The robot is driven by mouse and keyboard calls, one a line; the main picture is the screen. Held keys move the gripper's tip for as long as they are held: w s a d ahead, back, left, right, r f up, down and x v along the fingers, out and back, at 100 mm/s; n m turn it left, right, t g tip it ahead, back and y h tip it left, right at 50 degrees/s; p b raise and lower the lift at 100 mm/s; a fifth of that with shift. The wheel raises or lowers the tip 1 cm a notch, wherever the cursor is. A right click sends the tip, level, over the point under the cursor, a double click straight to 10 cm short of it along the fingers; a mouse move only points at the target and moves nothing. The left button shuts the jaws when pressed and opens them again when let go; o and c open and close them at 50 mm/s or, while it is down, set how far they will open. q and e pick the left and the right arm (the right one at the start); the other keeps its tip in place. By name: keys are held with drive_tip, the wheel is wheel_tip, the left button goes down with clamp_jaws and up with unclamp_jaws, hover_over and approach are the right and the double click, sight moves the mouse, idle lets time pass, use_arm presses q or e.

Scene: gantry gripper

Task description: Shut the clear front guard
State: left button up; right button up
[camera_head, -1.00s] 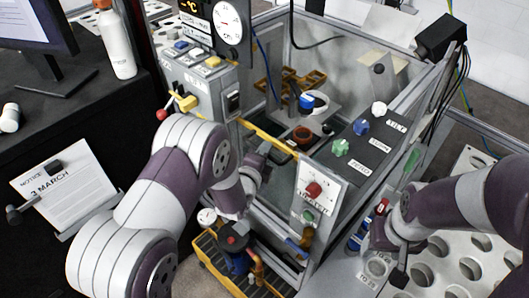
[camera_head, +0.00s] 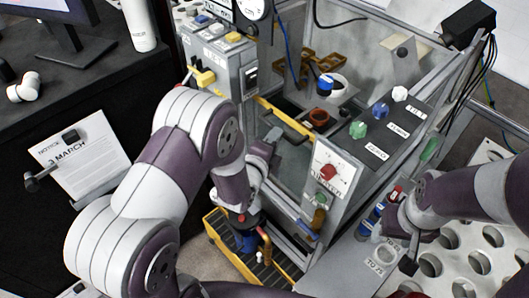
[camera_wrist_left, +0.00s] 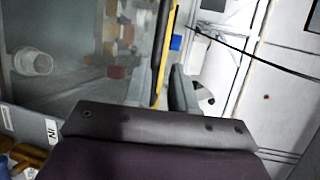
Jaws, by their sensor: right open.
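The clear front guard has a yellow top edge (camera_head: 284,117) and runs along the near side of the machine frame. Its clear pane is hard to make out, and I cannot tell how far open it stands. The yellow edge also shows upright in the left wrist view (camera_wrist_left: 159,55). My left gripper (camera_head: 264,150) is beside the guard, just below the yellow edge. My right gripper (camera_head: 400,246) is open, over the bench at the right.
A control panel with a red knob (camera_head: 327,171) stands right of the guard. A grey switch box (camera_head: 215,65) with yellow parts stands at its left. A yellow crate (camera_head: 222,240) sits low in front. A perforated white rack (camera_head: 455,240) fills the lower right.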

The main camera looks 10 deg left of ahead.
use_arm(q)
drive_tip(key=v, duration=0.8)
drive_tip(key=shift+b, duration=0.3)
drive_tip(key=s+a+f+n+g+y, duration=0.2)
drive_tip(key=s+f+n+g, duration=0.6)
drive_tip(key=n, duration=0.4)
drive_tip(key=s+a+r+n+g+y, duration=0.1)
drive_tip(key=s+a+r+n+g, duration=0.2)
drive_tip(key=s+r+n+g, duration=0.2)
drive_tip(key=shift+a+r+n+g, duration=0.25)
drive_tip(key=shift+r+n+g, duration=0.35)
drive_tip(key=shift+r+n, duration=0.95)
